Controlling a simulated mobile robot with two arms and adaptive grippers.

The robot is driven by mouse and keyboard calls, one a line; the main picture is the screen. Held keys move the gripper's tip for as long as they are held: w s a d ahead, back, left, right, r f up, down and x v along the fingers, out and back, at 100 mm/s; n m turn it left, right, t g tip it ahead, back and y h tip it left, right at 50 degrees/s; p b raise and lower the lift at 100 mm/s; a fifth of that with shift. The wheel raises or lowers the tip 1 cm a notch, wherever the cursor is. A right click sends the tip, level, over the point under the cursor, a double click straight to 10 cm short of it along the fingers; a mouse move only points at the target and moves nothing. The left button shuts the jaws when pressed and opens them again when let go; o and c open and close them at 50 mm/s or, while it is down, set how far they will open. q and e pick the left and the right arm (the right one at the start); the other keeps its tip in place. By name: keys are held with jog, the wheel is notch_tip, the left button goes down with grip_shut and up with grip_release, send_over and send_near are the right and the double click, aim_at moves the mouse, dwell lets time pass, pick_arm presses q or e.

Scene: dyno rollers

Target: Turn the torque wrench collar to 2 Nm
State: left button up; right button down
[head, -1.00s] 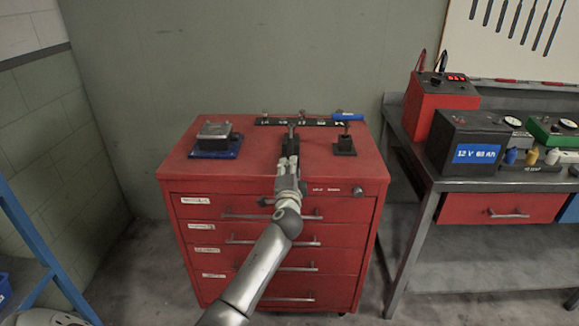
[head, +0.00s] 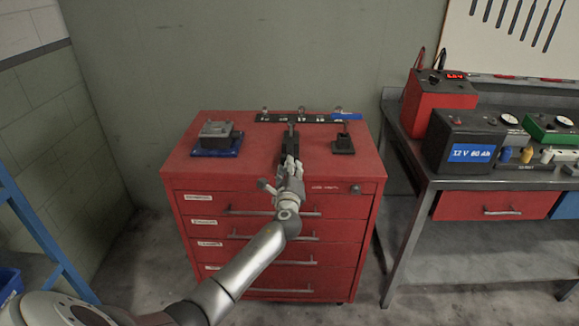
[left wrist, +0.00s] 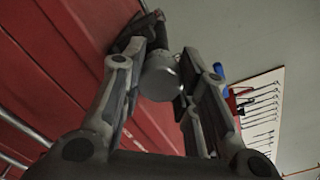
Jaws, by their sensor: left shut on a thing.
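My left gripper (head: 289,172) is at the front edge of the red cabinet top, at the near end of the dark torque wrench (head: 291,140). In the left wrist view, its two fingers are shut around a round grey end piece (left wrist: 160,78), which I take to be the torque wrench collar. The wrench runs back from the gripper over the cabinet top. The fingers hide part of the collar, and I cannot read any scale on it. My right gripper is not in view.
The red drawer cabinet (head: 260,158) carries a grey block on a blue base (head: 217,139) at left, a small black stand (head: 343,145) at right and a black rack strip (head: 285,119) behind. A workbench with a black battery (head: 465,140) stands at right.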

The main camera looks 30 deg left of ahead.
pick_arm(q)
jog(key=shift+m, duration=0.7)
jog(key=shift+f+p, duration=0.15)
jog(key=shift+p, duration=0.15)
jog(key=o, duration=1)
jog(key=shift+o, duration=0.2)
jog(key=shift+s, duration=0.1)
jog(key=v, duration=1.2)
jog(key=shift+a, duration=0.1)
